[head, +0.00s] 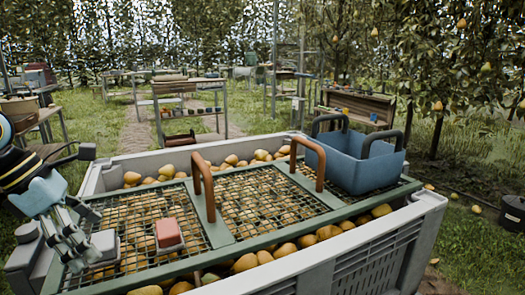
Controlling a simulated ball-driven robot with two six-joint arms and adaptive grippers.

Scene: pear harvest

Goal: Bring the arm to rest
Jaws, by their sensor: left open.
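My left arm comes in from the left edge. My left gripper (80,238) is open and empty over the left end of the green-framed mesh rack (228,247), close to a small grey-white block (104,243). A red-topped block (168,233) lies on the mesh to the right of the gripper, apart from it. Whether the fingers touch the grey-white block or the mesh I cannot tell. My right gripper is not in view.
The rack, with two brown handles (203,187), spans a large grey crate (350,262) full of pears. A blue basket (355,163) stands at the rack's right end. Work tables (190,88) and pear trees stand behind. A dark bucket (513,213) is on the grass at right.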

